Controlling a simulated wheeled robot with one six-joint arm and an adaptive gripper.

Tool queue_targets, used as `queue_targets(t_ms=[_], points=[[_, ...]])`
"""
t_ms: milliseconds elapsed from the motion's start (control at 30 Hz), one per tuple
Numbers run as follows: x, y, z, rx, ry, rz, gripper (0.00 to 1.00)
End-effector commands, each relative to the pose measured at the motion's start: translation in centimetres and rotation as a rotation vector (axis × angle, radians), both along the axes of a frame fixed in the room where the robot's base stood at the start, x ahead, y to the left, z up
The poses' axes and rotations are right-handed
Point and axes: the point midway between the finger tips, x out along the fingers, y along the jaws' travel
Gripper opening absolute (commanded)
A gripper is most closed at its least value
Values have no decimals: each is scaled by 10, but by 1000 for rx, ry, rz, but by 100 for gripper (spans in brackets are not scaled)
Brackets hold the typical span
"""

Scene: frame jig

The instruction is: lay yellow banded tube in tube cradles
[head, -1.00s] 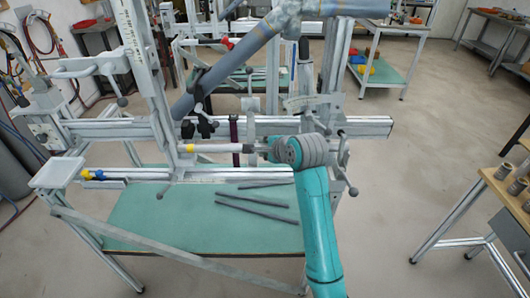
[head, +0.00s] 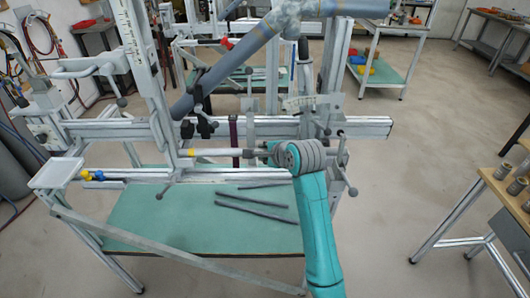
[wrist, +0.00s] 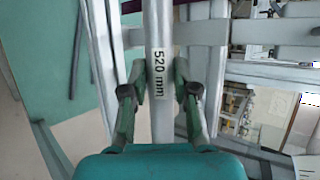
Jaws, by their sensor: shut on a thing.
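The yellow banded tube (head: 218,153) is a pale grey tube with a yellow band at its left end. In the head view it lies about level along the front of the frame jig, just below the long rail (head: 260,127). My gripper (wrist: 160,92) is shut on the tube, which also shows in the wrist view (wrist: 161,30) with a "520 mm" label between the fingers. In the head view my arm's wrist hides the tube's right part. I cannot clearly make out the tube cradles, nor whether the tube touches them.
Jig uprights (head: 139,55) and clamp handles stand close around the tube. A thick blue-grey tube (head: 225,65) slants above. Several dark rods (head: 255,210) lie on the green shelf (head: 150,225) below. A wooden table (head: 510,190) stands at right, with clear floor before it.

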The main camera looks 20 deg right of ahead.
Motion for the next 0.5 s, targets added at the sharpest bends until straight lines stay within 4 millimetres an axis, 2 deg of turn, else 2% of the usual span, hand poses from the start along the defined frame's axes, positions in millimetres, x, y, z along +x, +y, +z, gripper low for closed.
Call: queue_targets(t_ms=[467, 500], points=[[0, 0, -2, 0, -2, 0, 0], [0, 0, -2, 0, -2, 0, 31]])
